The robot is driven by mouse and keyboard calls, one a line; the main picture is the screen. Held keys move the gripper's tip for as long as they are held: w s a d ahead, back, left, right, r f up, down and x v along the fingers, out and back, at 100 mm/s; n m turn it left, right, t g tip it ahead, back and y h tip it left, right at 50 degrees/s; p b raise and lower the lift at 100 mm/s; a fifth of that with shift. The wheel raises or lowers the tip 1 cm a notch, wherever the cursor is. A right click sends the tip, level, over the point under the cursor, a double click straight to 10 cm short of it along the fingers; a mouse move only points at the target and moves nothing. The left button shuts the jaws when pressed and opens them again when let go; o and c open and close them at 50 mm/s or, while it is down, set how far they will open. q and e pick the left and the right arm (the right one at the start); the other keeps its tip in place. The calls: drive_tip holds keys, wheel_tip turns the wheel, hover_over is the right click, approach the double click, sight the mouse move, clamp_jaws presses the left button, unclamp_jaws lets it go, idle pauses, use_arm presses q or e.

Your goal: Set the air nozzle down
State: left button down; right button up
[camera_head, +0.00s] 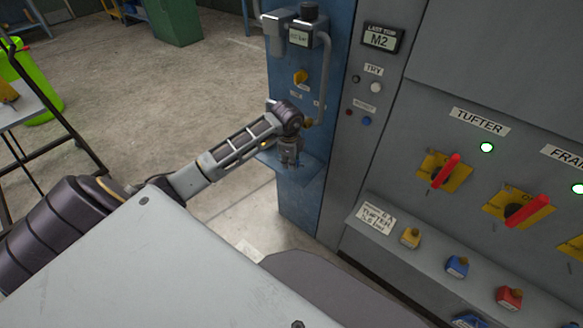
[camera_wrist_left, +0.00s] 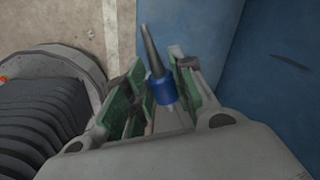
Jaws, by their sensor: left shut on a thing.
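The air nozzle (camera_wrist_left: 161,84) shows in the left wrist view, with a thin dark tapered tip and a blue collar. My left gripper (camera_wrist_left: 158,98) is shut on it, with the green-padded fingers on either side. In the head view my left gripper (camera_head: 290,160) is in front of the blue panel (camera_head: 338,60), at a small blue shelf (camera_head: 311,174). I cannot make out the nozzle clearly in that view, nor whether it touches the shelf. My right gripper is not in view.
The grey cabinet (camera_head: 450,85) on the right carries red switches (camera_head: 446,171) on yellow plates. An air regulator (camera_head: 299,38) and pipe are above the gripper. Open floor lies to the left.

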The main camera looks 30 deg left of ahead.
sight(291, 173)
use_arm(q)
wheel_tip(291, 173, down, 3)
drive_tip(key=shift+f, duration=0.15)
drive_tip(key=shift+w+f, duration=0.2)
drive_tip(key=shift+f, duration=0.25)
drive_tip(key=shift+f, duration=0.1)
drive_tip(key=c, duration=1.3)
unclamp_jaws()
drive_tip(key=shift+o, duration=0.6)
